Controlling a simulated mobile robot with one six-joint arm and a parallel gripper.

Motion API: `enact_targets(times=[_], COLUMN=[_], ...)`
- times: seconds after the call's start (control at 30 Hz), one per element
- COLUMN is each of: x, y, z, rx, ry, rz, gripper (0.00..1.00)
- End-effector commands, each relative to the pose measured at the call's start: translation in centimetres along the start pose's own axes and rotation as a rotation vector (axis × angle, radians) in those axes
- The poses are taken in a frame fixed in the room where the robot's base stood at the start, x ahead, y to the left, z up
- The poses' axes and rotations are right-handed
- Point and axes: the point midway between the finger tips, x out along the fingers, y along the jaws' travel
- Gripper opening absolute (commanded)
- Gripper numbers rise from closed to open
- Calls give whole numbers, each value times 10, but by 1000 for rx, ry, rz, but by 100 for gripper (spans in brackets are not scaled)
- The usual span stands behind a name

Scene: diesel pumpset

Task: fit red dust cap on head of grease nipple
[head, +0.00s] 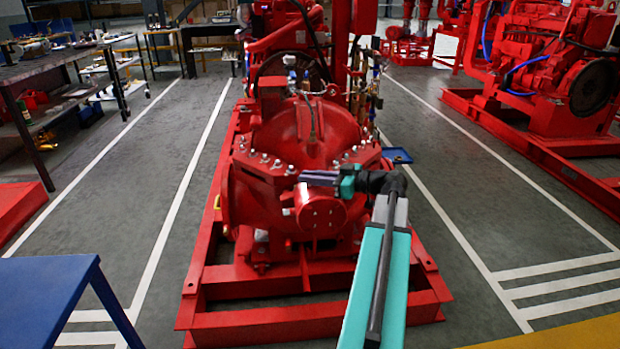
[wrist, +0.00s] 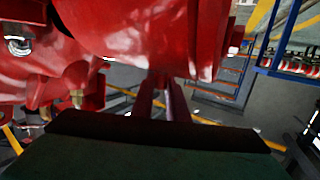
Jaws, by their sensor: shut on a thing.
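My gripper (head: 304,178) reaches in from the right, just in front of the red pump casing (head: 305,130), beside the round red bearing housing (head: 322,212). In the wrist view its two narrow fingers (wrist: 160,84) are close together, with their tips against the backdrop of red casing. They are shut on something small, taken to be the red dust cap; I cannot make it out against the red. I cannot pick out the grease nipple in either view. Whether the fingertips touch the housing cannot be told.
The pump stands on a red base frame (head: 240,325) on the grey floor. A small blue tray (head: 397,155) is right of the casing. A workbench (head: 40,68) stands at left, a blue table (head: 45,295) at front left. Another red pumpset (head: 560,75) is at right. Marked floor lanes are clear.

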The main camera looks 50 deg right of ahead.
Motion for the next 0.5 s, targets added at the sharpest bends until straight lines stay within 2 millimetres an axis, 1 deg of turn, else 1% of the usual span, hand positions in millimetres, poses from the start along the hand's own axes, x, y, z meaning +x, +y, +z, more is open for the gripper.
enact_targets(times=[0.5], x=[1], y=[0], z=[8], rx=[0], ry=[0], rz=[0], gripper=[0])
